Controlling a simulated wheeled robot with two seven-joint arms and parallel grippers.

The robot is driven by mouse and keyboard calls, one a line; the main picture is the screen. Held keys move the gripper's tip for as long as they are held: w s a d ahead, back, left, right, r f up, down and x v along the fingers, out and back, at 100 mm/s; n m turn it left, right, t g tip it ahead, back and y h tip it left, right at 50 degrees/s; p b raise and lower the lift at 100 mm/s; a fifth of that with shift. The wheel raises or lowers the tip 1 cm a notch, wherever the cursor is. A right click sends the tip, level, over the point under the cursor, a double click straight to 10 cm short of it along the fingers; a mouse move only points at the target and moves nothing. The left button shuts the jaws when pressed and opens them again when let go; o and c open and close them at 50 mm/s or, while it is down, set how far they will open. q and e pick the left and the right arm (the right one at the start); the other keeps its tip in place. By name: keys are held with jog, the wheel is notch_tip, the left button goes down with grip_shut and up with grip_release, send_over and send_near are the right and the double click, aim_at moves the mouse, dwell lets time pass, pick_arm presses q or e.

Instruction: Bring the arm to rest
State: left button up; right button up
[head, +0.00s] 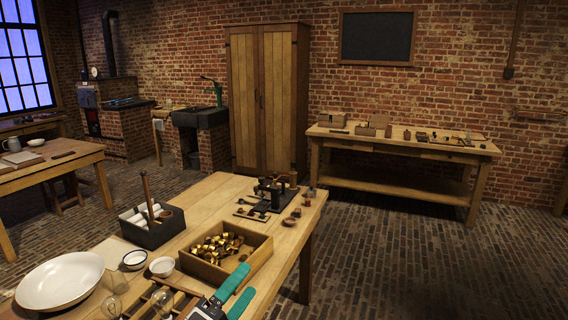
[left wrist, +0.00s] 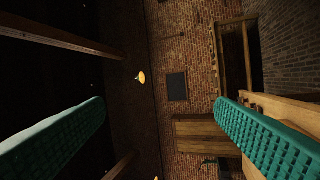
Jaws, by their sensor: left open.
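My left gripper (head: 236,288) shows at the bottom of the head view, with two green fingers apart and nothing between them. It is in front of the near wooden table (head: 205,205), low in the picture. In the left wrist view the same open gripper (left wrist: 160,125) has its green fingers at the left and right, with the far room seen sideways between them. My right gripper does not show in either view.
The near table carries a wooden box of brass pieces (head: 212,262), a white basin (head: 60,282), small bowls (head: 162,266), a dark crate (head: 152,234) and glass bulbs (head: 111,307). A workbench (head: 420,150) stands at the back wall. The brick floor (head: 420,250) at right is clear.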

pick_arm(q)
jog(key=s+a+f+n+g+y, duration=0.2)
jog(key=a+f+n+y, duration=0.35)
jog(key=f+n, duration=0.2)
jog(key=s+a+f+n+g+y, duration=0.1)
jog(key=s+a+f+n+y, duration=0.25)
jog(key=f+n+y, duration=0.4)
jog(key=s+a+f+n+g, duration=0.1)
jog(key=s+f+n+g, duration=0.25)
jog(key=s, duration=0.35)
jog(key=s+a+f+n+g+h, duration=0.1)
jog(key=s+a+f+n+g, duration=0.1)
jog(key=s+f+n+g, duration=0.3)
jog(key=s+a+f+n+g, duration=0.1)
jog(key=s+f+n+g, duration=0.15)
jog(key=s, duration=0.55)
notch_tip(320, 180, down, 27)
jog(key=s+m+g, duration=0.1)
jog(key=s+g, duration=0.1)
jog(key=s+a+f+g, duration=0.1)
jog(key=s+a+f, duration=0.1)
jog(key=s+f, duration=1.3)
jog(key=shift+s+a, duration=0.35)
jog(key=shift+s, duration=0.15)
jog(key=shift+c, duration=0.5)
